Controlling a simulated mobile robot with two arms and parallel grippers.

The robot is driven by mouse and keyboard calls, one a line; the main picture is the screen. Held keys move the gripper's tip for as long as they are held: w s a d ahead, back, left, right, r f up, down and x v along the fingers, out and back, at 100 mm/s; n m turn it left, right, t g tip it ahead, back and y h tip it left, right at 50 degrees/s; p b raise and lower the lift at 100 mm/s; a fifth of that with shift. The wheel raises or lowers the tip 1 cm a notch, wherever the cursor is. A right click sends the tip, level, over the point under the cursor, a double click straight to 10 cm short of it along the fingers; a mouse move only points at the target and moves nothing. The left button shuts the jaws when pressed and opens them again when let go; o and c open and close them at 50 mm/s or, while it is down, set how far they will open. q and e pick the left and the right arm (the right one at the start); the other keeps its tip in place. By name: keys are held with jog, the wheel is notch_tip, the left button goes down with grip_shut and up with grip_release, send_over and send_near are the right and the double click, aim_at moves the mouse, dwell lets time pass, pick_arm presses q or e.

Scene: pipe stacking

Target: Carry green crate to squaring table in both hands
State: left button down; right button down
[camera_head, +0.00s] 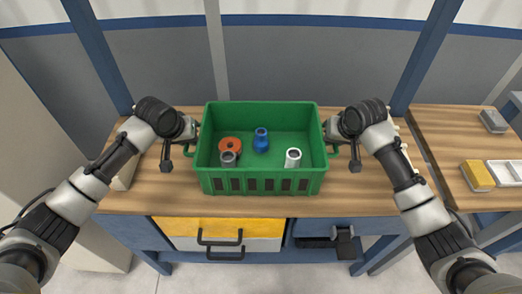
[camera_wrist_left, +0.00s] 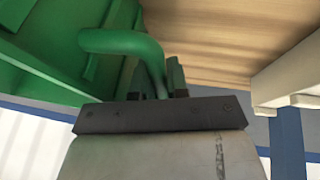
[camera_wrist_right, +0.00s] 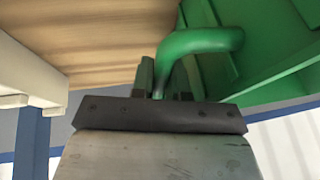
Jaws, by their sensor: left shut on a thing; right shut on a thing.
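The green crate (camera_head: 262,185) is in the middle of the head view, upright, over the wooden bench top. Inside it are an orange-red ring-shaped part (camera_head: 230,145), a grey pipe piece (camera_head: 228,159), a blue pipe piece (camera_head: 261,140) and a white-grey pipe piece (camera_head: 293,158). My left gripper (camera_head: 191,138) is shut on the crate's left handle, which shows in the left wrist view (camera_wrist_left: 125,42). My right gripper (camera_head: 331,138) is shut on the right handle, which shows in the right wrist view (camera_wrist_right: 200,40). I cannot tell whether the crate touches the bench.
The wooden bench (camera_head: 150,195) has drawers with dark handles (camera_head: 220,237) below its front edge. A second wooden table (camera_head: 448,140) stands at the right with a yellow block (camera_head: 478,176) and grey-white items on it. Blue posts and a grey panel stand behind.

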pick_arm(q)
jog(key=shift+w+r, duration=0.1)
jog(key=shift+r, duration=0.1)
pick_arm(e)
jog(key=shift+w+r, duration=0.1)
jog(key=shift+r, duration=0.1)
